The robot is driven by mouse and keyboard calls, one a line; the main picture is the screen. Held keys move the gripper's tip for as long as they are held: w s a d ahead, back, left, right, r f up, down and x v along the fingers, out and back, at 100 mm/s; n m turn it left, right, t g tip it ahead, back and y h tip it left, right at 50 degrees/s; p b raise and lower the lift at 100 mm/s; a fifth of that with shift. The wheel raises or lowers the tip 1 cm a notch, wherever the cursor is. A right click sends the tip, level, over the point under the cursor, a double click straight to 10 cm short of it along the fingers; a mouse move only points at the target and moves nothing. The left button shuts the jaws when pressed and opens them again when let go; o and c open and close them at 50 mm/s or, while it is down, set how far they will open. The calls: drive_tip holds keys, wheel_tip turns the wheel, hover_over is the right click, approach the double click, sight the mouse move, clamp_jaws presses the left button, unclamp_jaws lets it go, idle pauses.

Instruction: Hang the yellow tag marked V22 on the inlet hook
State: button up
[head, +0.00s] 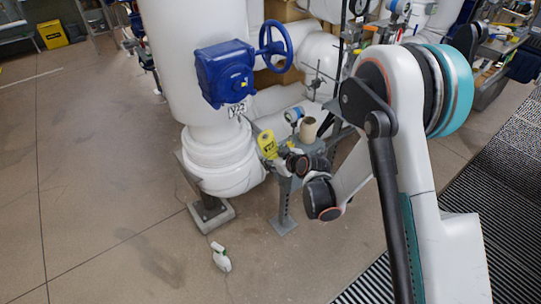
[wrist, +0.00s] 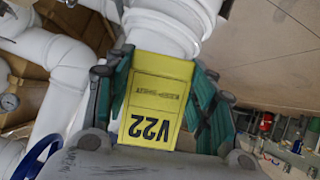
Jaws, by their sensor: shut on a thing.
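The yellow tag (wrist: 155,95) fills the middle of the wrist view, with V22 printed upside down in black. My gripper (wrist: 160,70) is shut on it, one teal finger along each side. In the head view the tag (head: 267,143) stands out from my gripper (head: 279,157), beside the white vertical pipe. A white label marked V22 (head: 238,109) is on that pipe, under the blue valve, above and left of the held tag. I cannot make out the inlet hook clearly in either view.
The blue valve (head: 224,72) and its handwheel (head: 272,45) stick out above my gripper. White pipes (head: 282,100) and a grey support post (head: 284,205) crowd the space around it. A white spray bottle (head: 220,257) is on the floor. The floor at left is clear.

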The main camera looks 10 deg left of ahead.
drive_tip(key=shift+s+a+f, duration=0.15)
drive_tip(key=shift+a+f, duration=0.2)
drive_tip(key=shift+a, duration=0.25)
drive_tip(key=w+a+f+p, duration=0.1)
drive_tip(key=w+a, duration=0.4)
drive_tip(key=a, duration=0.1)
drive_tip(key=shift+w+a+f, duration=0.35)
drive_tip(key=shift+w, duration=0.05)
idle(0.5)
idle(0.6)
drive_tip(key=o, duration=0.9)
